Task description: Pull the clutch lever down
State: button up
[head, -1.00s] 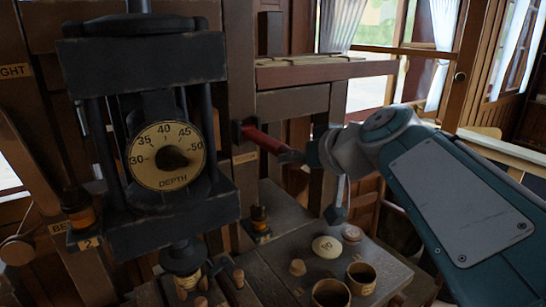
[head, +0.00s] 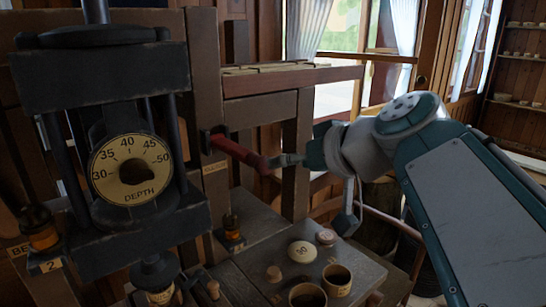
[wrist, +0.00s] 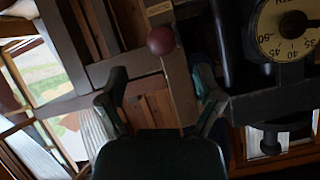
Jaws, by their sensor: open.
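The clutch lever (head: 238,152) is a red bar that slants slightly down and right from a dark bracket on the wooden post. In the wrist view its round red knob (wrist: 161,40) shows ahead of my gripper (wrist: 161,78), roughly centred between the fingers and a little past their tips. In the head view my gripper (head: 290,160) is just right of the lever's end and overlaps it in the picture. The fingers stand apart with nothing held between them. Whether a finger touches the knob cannot be told.
A black press with a round depth dial (head: 130,170) stands left of the lever. Below is a wooden bench with cups (head: 337,280), a pale round piece (head: 302,252) and small pegs. A small amber-banded fitting (head: 232,228) stands under the lever.

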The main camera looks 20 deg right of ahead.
jog(key=v, duration=0.4)
jog(key=shift+s+d+r, duration=0.1)
jog(key=shift+s+r, duration=0.05)
jog(key=shift+s, duration=0.1)
jog(key=s+a+f+g+h, duration=0.1)
jog(key=s+f+g, duration=0.1)
jog(key=f, duration=0.6)
jog(key=s+a+f+g+h, duration=0.2)
jog(key=s+f, duration=0.1)
jog(key=f, duration=0.6)
jog(key=s+a+f+m+g+h, duration=0.1)
jog(key=s+a+f, duration=0.1)
jog(key=f, duration=0.6)
jog(key=shift+s+f+g+h, duration=0.3)
jog(key=shift+f+g, duration=0.05)
jog(key=shift+g, duration=0.05)
jog(key=shift+a, duration=0.1)
